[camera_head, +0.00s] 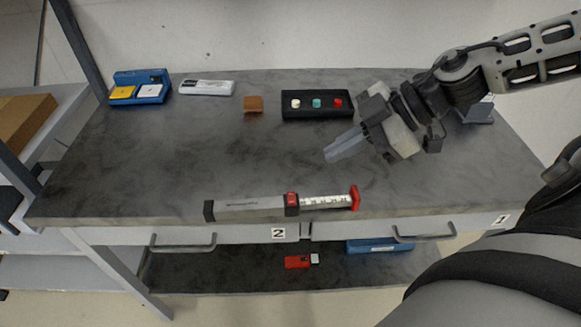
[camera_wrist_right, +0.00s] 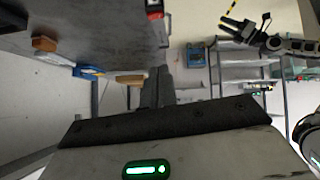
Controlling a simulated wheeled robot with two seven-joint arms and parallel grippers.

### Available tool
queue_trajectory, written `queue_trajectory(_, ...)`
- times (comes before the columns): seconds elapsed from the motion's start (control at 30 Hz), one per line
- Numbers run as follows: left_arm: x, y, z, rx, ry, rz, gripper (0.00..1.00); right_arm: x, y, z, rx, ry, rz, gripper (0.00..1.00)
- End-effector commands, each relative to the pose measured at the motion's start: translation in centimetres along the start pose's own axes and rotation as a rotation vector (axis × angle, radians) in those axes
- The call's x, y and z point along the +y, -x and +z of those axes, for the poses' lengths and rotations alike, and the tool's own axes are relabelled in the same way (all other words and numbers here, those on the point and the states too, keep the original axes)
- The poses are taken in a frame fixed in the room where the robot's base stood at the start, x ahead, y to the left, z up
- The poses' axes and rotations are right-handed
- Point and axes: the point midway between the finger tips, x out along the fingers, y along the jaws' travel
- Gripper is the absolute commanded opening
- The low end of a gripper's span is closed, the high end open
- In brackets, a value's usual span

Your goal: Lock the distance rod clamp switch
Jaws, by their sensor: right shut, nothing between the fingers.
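The distance rod (camera_head: 250,207) is a grey bar lying along the table's front edge. A white scale and a red end piece are at its right. Its clamp (camera_head: 292,204) is a dark block with a red top in the middle. My right gripper (camera_head: 333,152) is shut and empty, behind and above the rod, apart from it. In the right wrist view its fingers (camera_wrist_right: 157,88) are together, and a red-topped part shows at the top edge. A dark gripper (camera_wrist_right: 240,30), apparently my left one, is small there; its jaws are unclear.
At the back of the table (camera_head: 190,165) are a blue box (camera_head: 140,88), a white device (camera_head: 207,88), a brown block (camera_head: 253,104) and a black button box (camera_head: 317,104). Drawer handles jut out below the front edge. A red item (camera_head: 298,262) lies on the lower shelf. The table's middle is clear.

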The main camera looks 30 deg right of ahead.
Motion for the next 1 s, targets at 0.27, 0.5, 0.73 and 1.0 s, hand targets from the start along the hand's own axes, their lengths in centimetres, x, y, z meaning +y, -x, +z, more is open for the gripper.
queue_trajectory(0.27, 0.0, 0.1, -0.1, 0.001, 0.001, -0.001, 0.51, 0.1, 1.6, 0.3, -0.048, -0.025, 0.006, 0.0)
queue_trajectory(0.5, 0.1, 0.1, 0.1, -0.002, 0.002, 0.001, 0.51, 0.1, 1.4, 0.3, -0.047, -0.024, 0.005, 0.0)
queue_trajectory(0.73, 0.3, -0.1, 0.4, -0.003, 0.002, 0.005, 0.51, 0.0, -0.7, 0.6, -0.047, -0.024, 0.001, 0.0)
queue_trajectory(1.0, 0.5, -0.7, 0.9, 0.001, 0.004, 0.01, 0.51, 0.0, -4.2, 0.9, -0.048, -0.024, 0.004, 0.0)
